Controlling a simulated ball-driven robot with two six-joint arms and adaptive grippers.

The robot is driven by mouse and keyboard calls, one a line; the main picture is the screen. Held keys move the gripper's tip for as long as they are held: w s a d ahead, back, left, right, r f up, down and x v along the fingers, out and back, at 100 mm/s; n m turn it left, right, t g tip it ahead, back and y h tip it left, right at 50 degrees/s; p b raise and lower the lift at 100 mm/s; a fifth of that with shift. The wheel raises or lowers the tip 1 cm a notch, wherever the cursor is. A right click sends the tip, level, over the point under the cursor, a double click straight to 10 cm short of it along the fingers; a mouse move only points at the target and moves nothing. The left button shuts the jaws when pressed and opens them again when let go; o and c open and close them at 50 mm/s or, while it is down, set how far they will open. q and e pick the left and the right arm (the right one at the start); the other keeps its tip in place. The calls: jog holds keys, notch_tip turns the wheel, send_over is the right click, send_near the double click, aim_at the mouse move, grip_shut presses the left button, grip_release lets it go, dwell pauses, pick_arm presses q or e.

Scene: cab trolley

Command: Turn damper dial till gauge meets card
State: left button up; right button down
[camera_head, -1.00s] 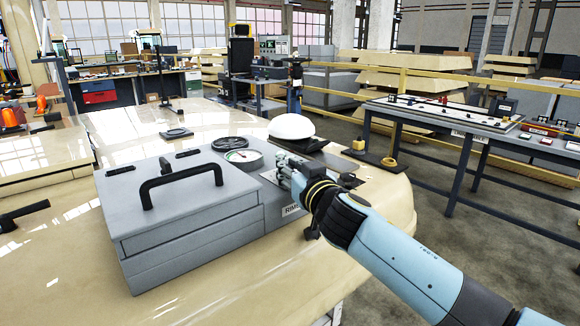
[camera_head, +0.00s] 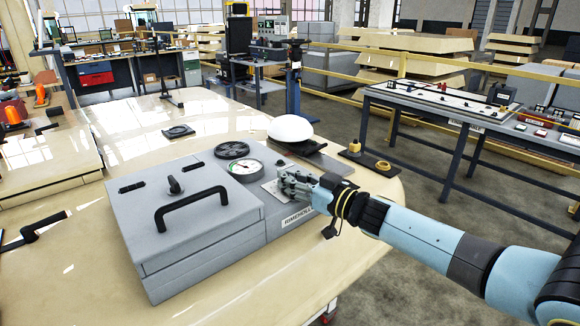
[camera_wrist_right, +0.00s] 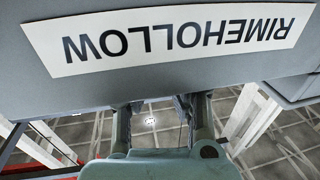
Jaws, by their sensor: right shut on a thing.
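The grey box (camera_head: 190,228) carries a round white gauge (camera_head: 245,168) on its top. Its needle and any mark are too small to read. A pale plate (camera_head: 270,187) lies beside the gauge, partly behind my fingers; I cannot tell whether it is the card. My right gripper (camera_head: 293,184) is shut at the box's right end, just right of the gauge. What it holds is hidden by the fingers and appears to be the damper dial. In the right wrist view, the fingers (camera_wrist_right: 163,118) run behind the RIMEHOLLOW label (camera_wrist_right: 185,38). My left gripper is out of view.
A black wheel (camera_head: 232,150) sits behind the gauge. A black handle (camera_head: 190,208) and a small knob (camera_head: 175,186) stand up from the box lid. A white dome (camera_head: 290,128) is behind my gripper. The cream surface (camera_head: 60,280) left of the box is mostly clear.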

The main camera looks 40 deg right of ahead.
jog(key=c, duration=1.4)
grip_release()
jog(key=shift+o, duration=0.2)
jog(key=v, duration=1.2)
jog(key=shift+f, duration=0.1)
